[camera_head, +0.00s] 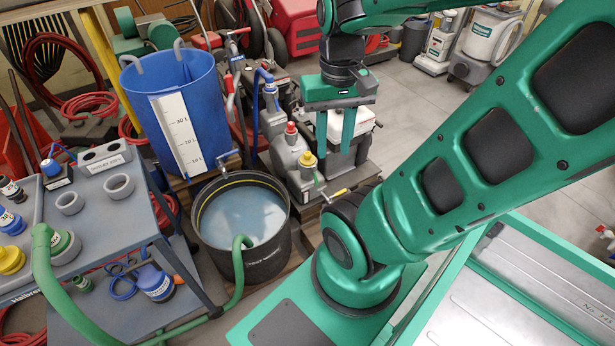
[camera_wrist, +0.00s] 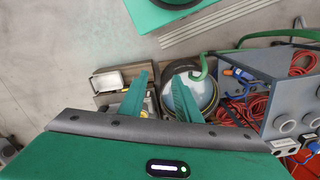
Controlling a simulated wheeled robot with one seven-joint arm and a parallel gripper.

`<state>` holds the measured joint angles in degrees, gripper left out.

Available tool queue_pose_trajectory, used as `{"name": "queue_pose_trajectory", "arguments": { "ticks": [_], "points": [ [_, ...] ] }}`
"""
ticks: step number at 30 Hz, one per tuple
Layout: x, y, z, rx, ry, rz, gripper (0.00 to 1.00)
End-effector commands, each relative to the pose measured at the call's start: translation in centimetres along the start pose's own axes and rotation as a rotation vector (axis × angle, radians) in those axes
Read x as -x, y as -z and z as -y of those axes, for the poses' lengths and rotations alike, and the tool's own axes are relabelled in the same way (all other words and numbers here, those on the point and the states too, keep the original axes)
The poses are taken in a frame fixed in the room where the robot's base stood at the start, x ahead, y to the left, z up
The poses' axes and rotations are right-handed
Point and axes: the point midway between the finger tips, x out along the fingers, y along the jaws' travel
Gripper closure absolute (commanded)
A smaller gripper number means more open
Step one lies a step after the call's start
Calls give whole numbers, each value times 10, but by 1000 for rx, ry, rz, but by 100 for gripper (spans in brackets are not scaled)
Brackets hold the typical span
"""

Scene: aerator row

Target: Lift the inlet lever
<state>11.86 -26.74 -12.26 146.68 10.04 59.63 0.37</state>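My gripper (camera_head: 335,140) points down over the row of grey pump units, its two green fingers apart with nothing seen between them. In the wrist view my gripper (camera_wrist: 157,98) is also open, above the pumps and the round black tub. A lever with a yellow handle (camera_head: 341,193) sticks out low on the front pump unit (camera_head: 302,165), below the fingers and apart from them. A blue-handled lever (camera_head: 264,76) and a red-handled one (camera_head: 239,31) stand farther back. I cannot tell which of them is the inlet lever.
A black tub of water (camera_head: 243,220) stands in front of the pumps, with a green hose (camera_head: 238,262) dipping in. A blue graduated tank (camera_head: 165,95) stands behind it. A grey bench (camera_head: 95,235) is at left. Open floor (camera_head: 405,130) lies to the right.

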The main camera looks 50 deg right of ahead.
Motion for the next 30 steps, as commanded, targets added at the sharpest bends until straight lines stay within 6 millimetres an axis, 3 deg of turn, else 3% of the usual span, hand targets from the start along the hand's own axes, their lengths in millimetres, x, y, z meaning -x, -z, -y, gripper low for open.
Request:
{"name": "queue_pose_trajectory", "arguments": {
  "ticks": [7, 11, 14, 20, 30],
  "points": [
    [4, -8, -6, 1, 5, -13, 70],
    [-1, 11, -6, 5, -8, -26, 70],
    [-10, 36, -1, 18, -26, -47, 70],
    [-40, 104, -3, 50, -61, -103, 70],
    [-120, 209, -16, 109, -93, -189, 70]
  ]
}}
